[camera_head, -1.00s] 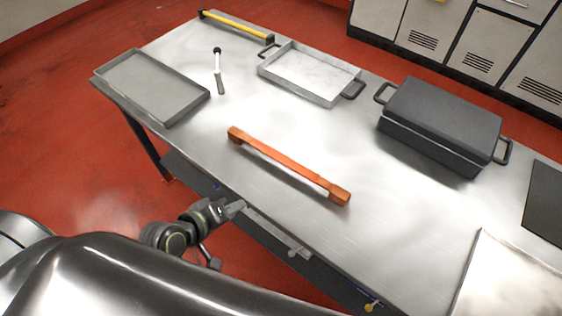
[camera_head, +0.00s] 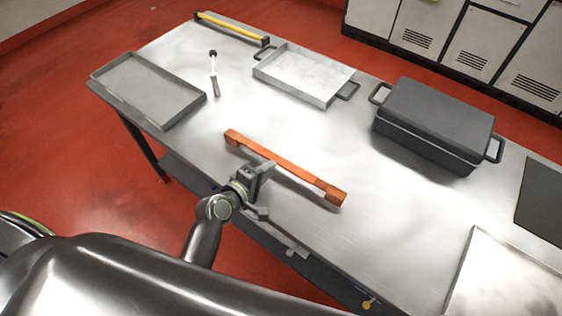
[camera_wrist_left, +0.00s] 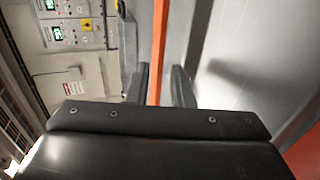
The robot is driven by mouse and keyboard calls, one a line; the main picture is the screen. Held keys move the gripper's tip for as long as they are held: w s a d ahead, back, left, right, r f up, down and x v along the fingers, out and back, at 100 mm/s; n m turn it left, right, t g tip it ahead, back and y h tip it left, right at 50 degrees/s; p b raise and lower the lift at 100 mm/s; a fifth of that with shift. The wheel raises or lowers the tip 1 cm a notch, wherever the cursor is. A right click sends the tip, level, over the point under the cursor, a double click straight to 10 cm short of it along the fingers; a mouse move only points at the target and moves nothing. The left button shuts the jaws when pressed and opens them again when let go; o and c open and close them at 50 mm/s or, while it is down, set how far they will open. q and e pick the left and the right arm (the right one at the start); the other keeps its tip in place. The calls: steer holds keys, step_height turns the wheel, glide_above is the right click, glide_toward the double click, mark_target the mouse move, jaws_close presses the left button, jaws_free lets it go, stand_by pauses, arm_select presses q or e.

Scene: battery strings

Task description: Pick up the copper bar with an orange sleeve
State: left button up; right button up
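The copper bar with an orange sleeve (camera_head: 287,168) lies diagonally on the steel table, with a copper block at each end. In the left wrist view the orange bar (camera_wrist_left: 157,50) runs between the two fingers, with gaps beside it. My left gripper (camera_head: 266,190) is open and empty at the near side of the bar's middle. Its two dark fingers also show in the left wrist view (camera_wrist_left: 160,72). I cannot tell from these views how far the fingertips are above the bar. My right gripper is not in view.
On the steel table (camera_head: 400,230) are a grey tray (camera_head: 150,92), a white-handled tool (camera_head: 214,75), a yellow bar (camera_head: 232,28), a shallow pan (camera_head: 303,75) and a dark lidded box (camera_head: 437,115). The surface around the bar is clear.

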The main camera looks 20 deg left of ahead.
mark_target(281, 162)
arm_select(q)
steer(key=shift+p+x, duration=0.45)
steer(key=shift+x, duration=2.65)
steer(key=shift+d+r, duration=0.15)
steer(key=shift+d, duration=0.05)
jaws_close()
steer(key=shift+s+f, duration=0.25)
steer(key=shift+f, duration=0.1)
steer(key=shift+r, duration=0.15)
